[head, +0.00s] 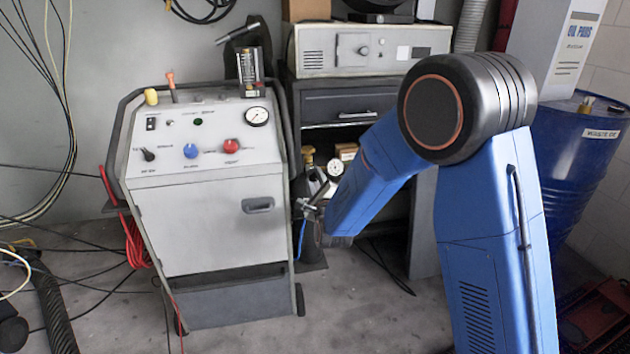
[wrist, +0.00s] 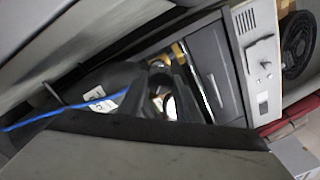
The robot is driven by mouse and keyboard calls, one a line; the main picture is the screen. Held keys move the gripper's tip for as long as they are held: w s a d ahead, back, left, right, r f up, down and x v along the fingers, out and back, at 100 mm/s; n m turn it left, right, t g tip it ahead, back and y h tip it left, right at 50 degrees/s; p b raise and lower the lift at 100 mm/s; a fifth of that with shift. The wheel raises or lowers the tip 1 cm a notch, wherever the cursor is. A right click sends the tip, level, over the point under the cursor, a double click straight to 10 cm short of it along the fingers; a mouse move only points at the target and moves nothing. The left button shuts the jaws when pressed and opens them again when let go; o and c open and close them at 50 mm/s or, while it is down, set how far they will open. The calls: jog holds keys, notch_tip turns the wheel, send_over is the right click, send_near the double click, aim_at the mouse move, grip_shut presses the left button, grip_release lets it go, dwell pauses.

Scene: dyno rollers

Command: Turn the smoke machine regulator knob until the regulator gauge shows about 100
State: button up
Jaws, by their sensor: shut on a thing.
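The regulator gauge (head: 335,167) is a small round white dial beside a dark bottle, between the white cart and the grey cabinet. Its reading is too small to make out. My gripper (head: 309,207) is at the regulator, just below and left of the gauge, and is shut on what appears to be the regulator knob. The knob itself is hidden by the fingers. In the wrist view, dark gripper fingers (wrist: 160,85) stand around the regulator, and part of a pale round face (wrist: 170,107) shows between them, with no readable scale.
The white cart (head: 215,215) with a panel gauge (head: 257,116), a blue knob (head: 191,151) and a red knob (head: 231,146) stands close left of my gripper. A thin blue hose (wrist: 60,115) runs near it. The grey cabinet (head: 345,104) is behind; a blue drum (head: 575,165) is right.

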jog(key=m, duration=0.5)
jog(key=shift+f+m, duration=0.1)
jog(key=shift+m, duration=0.2)
jog(key=m, duration=0.4)
jog(key=shift+m, duration=0.4)
jog(key=o, duration=1.1)
jog(key=shift+c, duration=0.2)
jog(key=shift+s, duration=0.1)
jog(key=v, duration=1.7)
jog(key=shift+r, duration=0.25)
jog(key=shift+s, duration=0.1)
